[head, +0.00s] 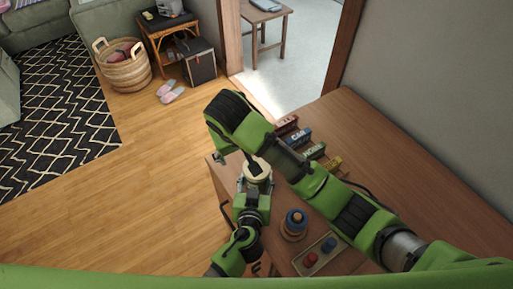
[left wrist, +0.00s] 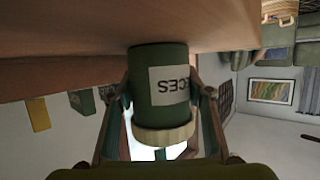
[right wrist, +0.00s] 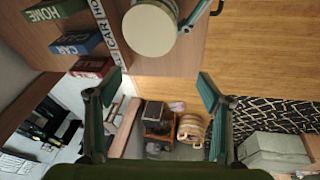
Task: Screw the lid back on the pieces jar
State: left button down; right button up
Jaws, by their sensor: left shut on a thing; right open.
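The green pieces jar (left wrist: 160,85) carries a white label and stands on the wooden table, upside down in the left wrist view. The cream ribbed lid (left wrist: 165,133) sits at its mouth; I cannot tell how tightly. The lid's round top shows in the right wrist view (right wrist: 149,30) and in the head view (head: 257,170). My left gripper (left wrist: 165,100) is shut around the jar's sides. My right gripper (right wrist: 158,92) is open and empty, beside the jar; its fingers are apart from the lid. In the head view my right arm partly hides this area.
Labelled blocks, red, blue (head: 298,136), green and yellow, line the table's far side. The table's right side is clear. A basket (head: 124,68) stands on the floor.

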jog(key=n, duration=0.4)
jog(key=n+g, duration=0.1)
jog(key=n, duration=0.4)
jog(key=d+n+g, duration=0.1)
jog(key=n, duration=0.3)
jog(key=shift+d+r+n+y, duration=0.1)
jog(key=shift+r+n+y, duration=0.2)
jog(key=shift+r, duration=0.1)
jog(key=shift+s+d+r+n+g, duration=0.1)
jog(key=shift+d+n+g, duration=0.25)
jog(key=shift+n, duration=0.45)
jog(key=n, duration=0.1)
jog(key=d+n+g, duration=0.1)
jog(key=n, duration=0.1)
jog(key=d+r+n, duration=0.1)
jog(key=shift+s+d+n, duration=0.1)
jog(key=shift+s+n, duration=0.25)
jog(key=shift+n, duration=0.05)
jog(key=shift+f, duration=0.1)
jog(key=shift+f, duration=3.9)
